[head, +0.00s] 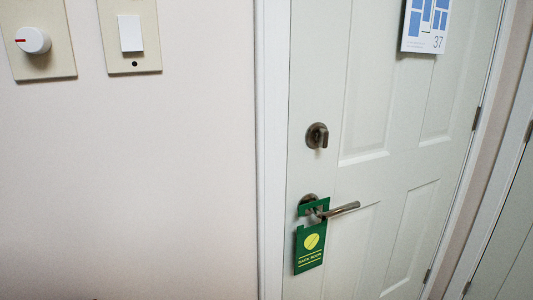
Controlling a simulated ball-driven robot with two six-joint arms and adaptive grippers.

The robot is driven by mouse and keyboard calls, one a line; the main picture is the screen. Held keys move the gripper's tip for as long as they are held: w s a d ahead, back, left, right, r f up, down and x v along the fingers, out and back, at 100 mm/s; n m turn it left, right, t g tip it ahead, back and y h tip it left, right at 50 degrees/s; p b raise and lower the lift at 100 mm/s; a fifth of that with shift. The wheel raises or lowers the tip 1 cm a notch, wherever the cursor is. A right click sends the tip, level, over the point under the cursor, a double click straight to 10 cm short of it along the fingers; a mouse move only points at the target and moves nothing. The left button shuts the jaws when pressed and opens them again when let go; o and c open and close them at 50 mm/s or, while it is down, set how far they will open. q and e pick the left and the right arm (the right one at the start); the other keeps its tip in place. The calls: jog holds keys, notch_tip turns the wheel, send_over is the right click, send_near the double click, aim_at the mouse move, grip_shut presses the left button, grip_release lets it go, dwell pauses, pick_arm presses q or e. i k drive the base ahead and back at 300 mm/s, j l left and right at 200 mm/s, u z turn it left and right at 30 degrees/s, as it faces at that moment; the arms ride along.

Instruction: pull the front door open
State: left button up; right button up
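The front door (330,175) is white with raised panels and looks shut in its frame. Its lever handle (342,209) is metal, on the door's left side, and points right. A green door hanger (310,248) with a yellow round mark hangs from the handle's base. A round deadbolt with a thumb-turn (317,136) sits above the handle. Hinges (476,118) show along the door's right edge. Neither of my grippers shows in the head view.
A pale wall (150,185) fills the left side. It carries a dial plate (40,62) and a light switch (131,36). A printed sheet marked 37 (425,28) is on the door's upper part. Another door or panel (510,230) stands at the far right.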

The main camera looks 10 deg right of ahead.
aim_at(400, 124)
jog(key=l+u, duration=0.1)
jog(key=u, duration=1.1)
jog(key=l+u, duration=0.4)
jog(key=k+l+u, duration=0.1)
jog(key=l+u, duration=0.25)
jog(key=k+l+u, duration=0.15)
jog(key=l+u, duration=0.25)
jog(key=k+l+u, duration=0.15)
jog(key=l+u, duration=0.25)
jog(key=j, duration=0.1)
